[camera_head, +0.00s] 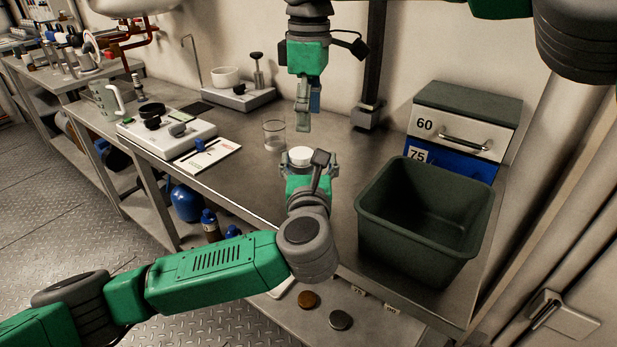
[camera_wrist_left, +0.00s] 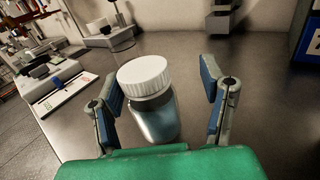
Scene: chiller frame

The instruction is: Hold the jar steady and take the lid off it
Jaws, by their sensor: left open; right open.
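The jar has a clear bluish body (camera_wrist_left: 153,122) and a ribbed white lid (camera_wrist_left: 145,74), which sits on top of it. In the head view the white lid (camera_head: 300,154) shows, while most of the body is hidden by my left gripper. The jar stands upright on the bench. My left gripper (camera_head: 305,163) is open around it, with the blue-padded fingers on either side in the left wrist view (camera_wrist_left: 166,85). The jar is closer to the left finger, with a clear gap to the right one. My right gripper (camera_head: 303,127) points down, open and empty, above and behind the jar.
A clear glass beaker (camera_head: 274,136) stands just left of the jar. A dark green bin (camera_head: 375,225) is at the right, with a drawer box (camera_head: 462,122) behind it. Instruments (camera_head: 165,132) stand at the left.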

